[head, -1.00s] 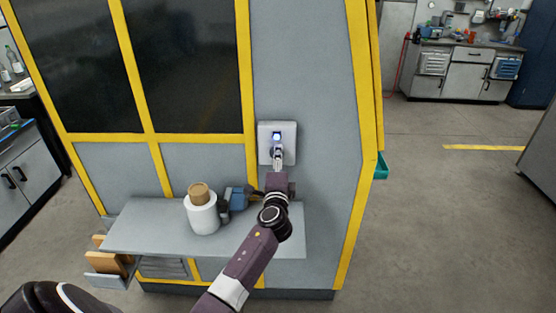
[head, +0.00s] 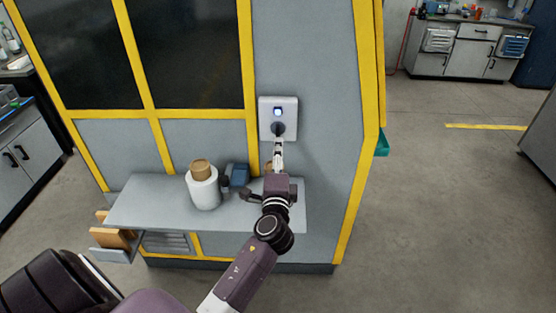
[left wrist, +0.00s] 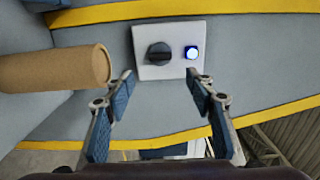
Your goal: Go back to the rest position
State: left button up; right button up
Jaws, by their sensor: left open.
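The control panel (head: 265,130) is a pale plate on the grey machine wall, with a lit blue-white button (head: 277,112) above a dark knob (head: 278,128). My left gripper (head: 279,146) is just below the knob in the head view, over the shelf. In the left wrist view the left gripper (left wrist: 158,88) has its two fingers spread wide with nothing between them. The panel (left wrist: 172,72) lies beyond the fingertips there, with the knob (left wrist: 159,54) and the lit button (left wrist: 192,53) both clear. My right gripper is not in view.
A grey shelf (head: 145,205) juts from the machine below the panel. Open floor (head: 440,220) lies to the right.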

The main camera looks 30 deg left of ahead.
pick_arm(q)
jog(key=shift+v, duration=0.9)
